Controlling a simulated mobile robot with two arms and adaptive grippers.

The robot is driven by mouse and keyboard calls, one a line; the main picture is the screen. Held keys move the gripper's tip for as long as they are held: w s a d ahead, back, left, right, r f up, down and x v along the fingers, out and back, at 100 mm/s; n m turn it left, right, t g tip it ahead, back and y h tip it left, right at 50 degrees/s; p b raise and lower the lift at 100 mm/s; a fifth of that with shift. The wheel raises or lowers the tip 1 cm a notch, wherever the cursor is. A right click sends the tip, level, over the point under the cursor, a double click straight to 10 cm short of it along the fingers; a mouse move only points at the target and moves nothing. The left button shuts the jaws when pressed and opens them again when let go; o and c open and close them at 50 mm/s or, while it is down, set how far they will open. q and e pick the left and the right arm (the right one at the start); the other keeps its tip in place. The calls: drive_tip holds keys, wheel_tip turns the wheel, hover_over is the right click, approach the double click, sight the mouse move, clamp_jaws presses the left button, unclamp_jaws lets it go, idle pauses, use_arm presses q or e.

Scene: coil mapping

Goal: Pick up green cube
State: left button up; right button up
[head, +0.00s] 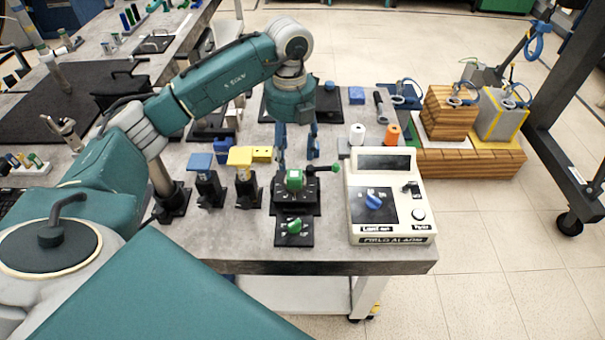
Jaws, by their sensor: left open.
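The green cube (294,180) sits on a black fixture near the front middle of the grey table. My left gripper (298,157) is open and points down, with its two blue fingers apart. In the picture the fingertips are just above the cube, one towards each side. I cannot tell whether they are behind it or directly over it. Nothing shows between the fingers, and the cube is not held. My right gripper is not in view.
A green knob (294,227) is in front of the cube. A black lever with a green ball (335,168) is close on its right, beside a white control box (388,200). Blue-topped (200,162) and yellow-topped (241,157) fixtures stand left. Wooden blocks (449,114) stand at right.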

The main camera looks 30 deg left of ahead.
sight(295, 173)
use_arm(q)
wheel_tip(295, 173, down, 4)
drive_tip(key=shift+s+r+p, duration=0.15)
drive_tip(key=shift+r+p, duration=0.05)
drive_tip(key=shift+p, duration=0.15)
drive_tip(key=shift+w+f+p, duration=0.2)
drive_tip(key=shift+f+p, duration=0.25)
drive_tip(key=shift+f, duration=0.1)
wheel_tip(295, 173, down, 4)
drive_tip(key=shift+w+d+r+p, duration=0.1)
drive_tip(key=shift+w+r+p, duration=0.1)
drive_tip(key=shift+p, duration=0.6)
drive_tip(key=shift+f, duration=0.45)
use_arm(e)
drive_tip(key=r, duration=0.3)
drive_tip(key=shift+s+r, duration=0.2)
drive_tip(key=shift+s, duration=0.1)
use_arm(q)
drive_tip(key=shift+c, duration=0.5)
drive_tip(key=c, duration=1)
drive_tip(key=shift+r, duration=0.1)
